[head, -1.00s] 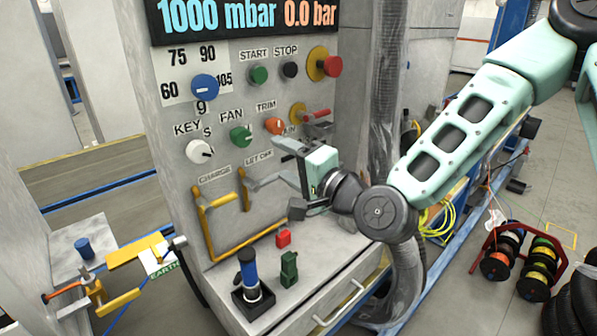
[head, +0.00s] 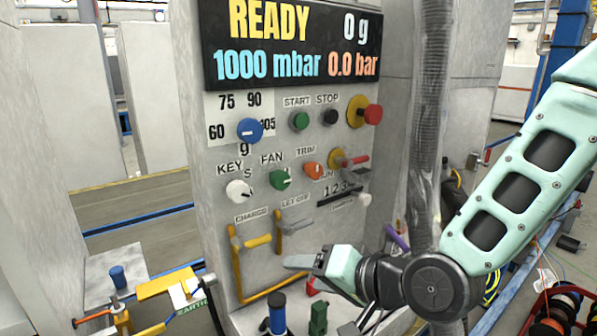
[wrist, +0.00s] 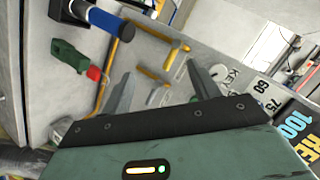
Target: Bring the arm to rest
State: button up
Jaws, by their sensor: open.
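My gripper (head: 300,262) is in front of the lower part of the control panel (head: 216,197), below the let-off lever (head: 279,240). In the wrist view my gripper (wrist: 163,84) has its two fingers spread apart with nothing between them. My mint-green arm comes in from the right side of the head view. The gripper appears apart from the panel, though the exact gap cannot be told.
A blue-handled tool (head: 277,312) and a green block (head: 318,318) stand on the ledge. A grey hose (head: 428,120) hangs at right.

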jog(key=s+d+r+n+g+h+p, duration=0.1)
jog(key=s+d+n+g+h, duration=0.3)
jog(key=s, duration=0.5)
jog(key=s+d+r+n+g+h, duration=0.1)
jog(key=s+d+n+g+h, duration=0.3)
jog(key=s, duration=0.5)
jog(key=d+n, duration=0.1)
jog(key=d, duration=0.1)
jog(key=shift+s+d+n+h+p, duration=0.3)
jog(key=shift+s+d+h+p, duration=0.05)
jog(key=shift+h, duration=0.05)
